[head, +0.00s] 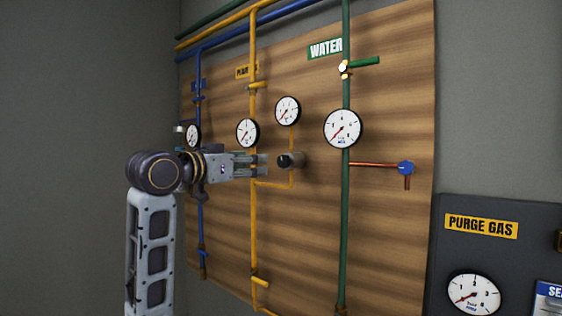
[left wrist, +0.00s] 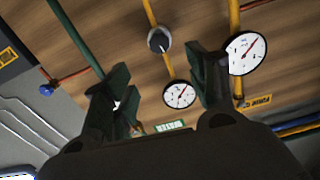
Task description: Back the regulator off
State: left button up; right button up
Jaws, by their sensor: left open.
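The regulator, a dark round knob (head: 289,160) on a short grey body, sits on the yellow pipe branch on the wooden board. In the left wrist view the knob (left wrist: 159,40) appears beyond and between the two fingers. My left gripper (head: 262,165) comes in from the left in the head view, with its fingers pointing right at the knob. It is open and empty, a short gap away from the knob. In the left wrist view the fingers of the left gripper (left wrist: 160,72) are spread apart. My right gripper is in neither view.
A white gauge (head: 288,110) stands above the regulator and another gauge (head: 247,132) is just above my left gripper. The green water pipe (head: 346,220) with its gauge (head: 343,128) runs to the right. A blue-handled copper tap (head: 405,168) sits further right.

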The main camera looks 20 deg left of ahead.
aim_at(282, 160)
pick_arm(q)
jog(key=shift+p+x, duration=2.1)
jog(key=shift+x, duration=4.7)
jog(key=shift+f, duration=0.1)
jog(key=c, duration=1)
jog(key=shift+c, duration=0.2)
